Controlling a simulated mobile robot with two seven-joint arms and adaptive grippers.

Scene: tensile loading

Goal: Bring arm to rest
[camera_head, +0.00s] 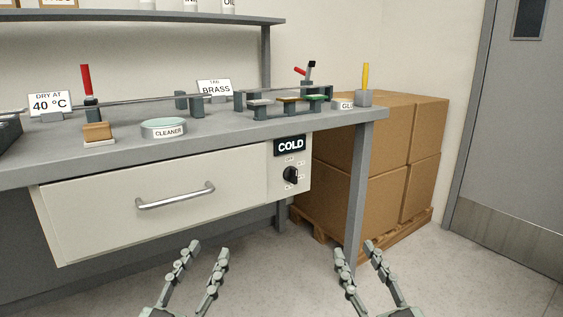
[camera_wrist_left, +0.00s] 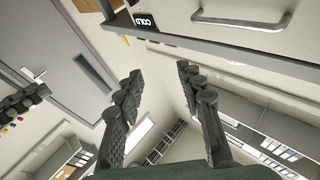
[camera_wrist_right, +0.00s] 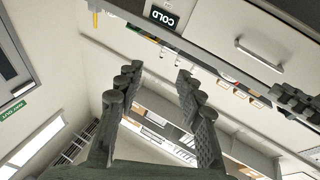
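My left gripper (camera_head: 208,246) is low in front of the drawer, its fingers apart and nothing between them. Its open fingers also show in the left wrist view (camera_wrist_left: 160,76). My right gripper (camera_head: 355,247) is to the right, near the table's front right leg, also with fingers apart and empty. Its spread fingers show in the right wrist view (camera_wrist_right: 158,74). In the head view both grippers appear below the tabletop, apart from each other, with no visible contact with the bench.
The grey workbench (camera_head: 215,135) has a drawer (camera_head: 120,218) with a metal handle and a COLD panel (camera_head: 290,147) with a black knob. A cleaner dish (camera_head: 164,127) and several tools stand on top. Cardboard boxes (camera_head: 380,215) on a pallet stand right. Floor between boxes and door is clear.

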